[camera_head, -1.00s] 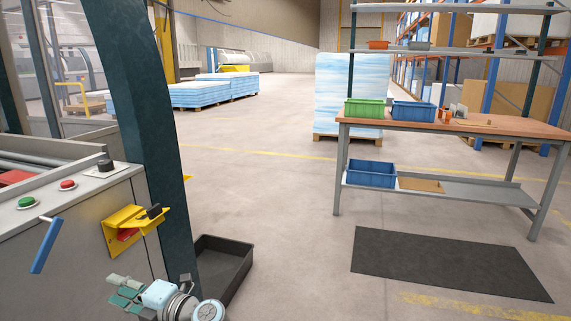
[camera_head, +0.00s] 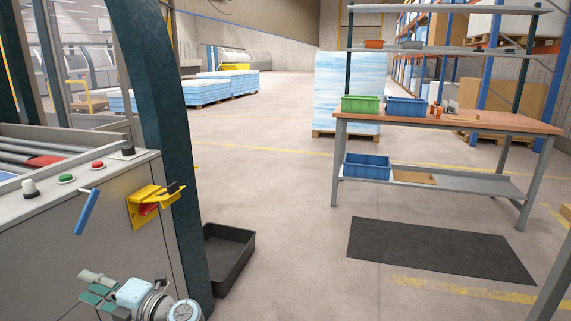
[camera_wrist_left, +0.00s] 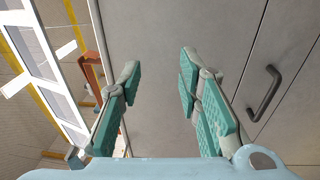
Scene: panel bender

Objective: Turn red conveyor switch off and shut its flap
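The red conveyor switch (camera_head: 148,209) shows as a small red patch inside a yellow housing on the grey machine's front. Its yellow flap (camera_head: 163,199) stands out from the housing, apparently open, with a black part (camera_head: 174,187) at its outer end. The switch's exact setting is too small to tell. My left gripper (camera_head: 92,288) is below and to the left of the housing, apart from it. In the left wrist view its teal-padded fingers (camera_wrist_left: 158,95) are spread and empty in front of a grey panel. My right gripper is not in view.
A blue lever (camera_head: 87,210), a green button (camera_head: 66,178) and a red button (camera_head: 97,165) are on the machine. A dark green post (camera_head: 165,130) rises right of the housing. A black tray (camera_head: 230,258) lies on the floor beside it.

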